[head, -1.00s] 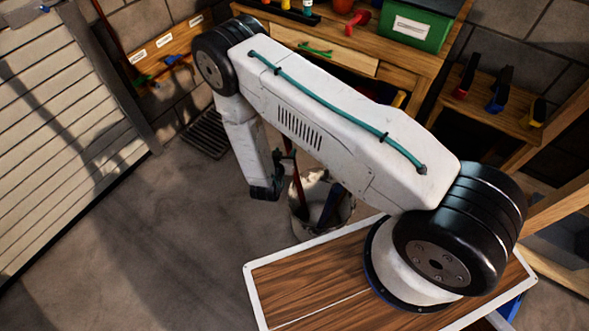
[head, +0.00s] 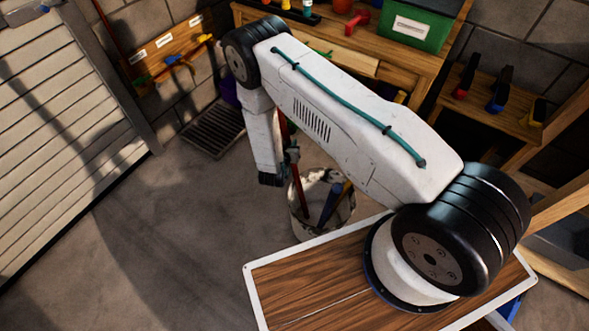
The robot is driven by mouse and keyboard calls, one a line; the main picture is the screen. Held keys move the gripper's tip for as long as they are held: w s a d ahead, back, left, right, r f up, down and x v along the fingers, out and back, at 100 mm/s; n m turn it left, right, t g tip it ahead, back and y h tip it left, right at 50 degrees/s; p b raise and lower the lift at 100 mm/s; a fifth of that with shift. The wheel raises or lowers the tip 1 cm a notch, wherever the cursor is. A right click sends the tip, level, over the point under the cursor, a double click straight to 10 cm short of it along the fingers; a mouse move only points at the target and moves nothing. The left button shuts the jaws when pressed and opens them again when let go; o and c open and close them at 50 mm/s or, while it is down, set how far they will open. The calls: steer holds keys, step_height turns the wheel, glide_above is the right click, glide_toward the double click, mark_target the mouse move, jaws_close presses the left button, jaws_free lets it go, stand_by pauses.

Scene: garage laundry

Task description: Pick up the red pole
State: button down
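A red pole (head: 297,188) stands tilted in a pale bucket (head: 301,226) on the floor. Its upper part runs up behind my arm, and its top is hidden. My gripper (head: 292,155) is at the pole's middle, above the bucket rim. Its dark finger part overlaps the pole in the picture. The rest of the gripper is hidden by my wrist, so I cannot tell whether it is shut on the pole.
A wooden workbench (head: 352,66) with a green box (head: 415,27) stands behind. A floor grate (head: 212,130) lies at the left. The floor left of the bucket is clear.

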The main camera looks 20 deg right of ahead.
steer(key=shift+r, duration=0.2)
step_height(320, 180, up, 10)
steer(key=shift+f, duration=0.15)
stand_by(0.5)
steer(key=w+a+r, duration=0.1)
steer(key=r, duration=0.6)
steer(key=w+a+r, duration=0.1)
steer(key=r, duration=0.7)
steer(key=w+r, duration=0.2)
steer(key=r, duration=0.6)
steer(key=shift+a+r, duration=0.25)
steer(key=shift+a, duration=0.15)
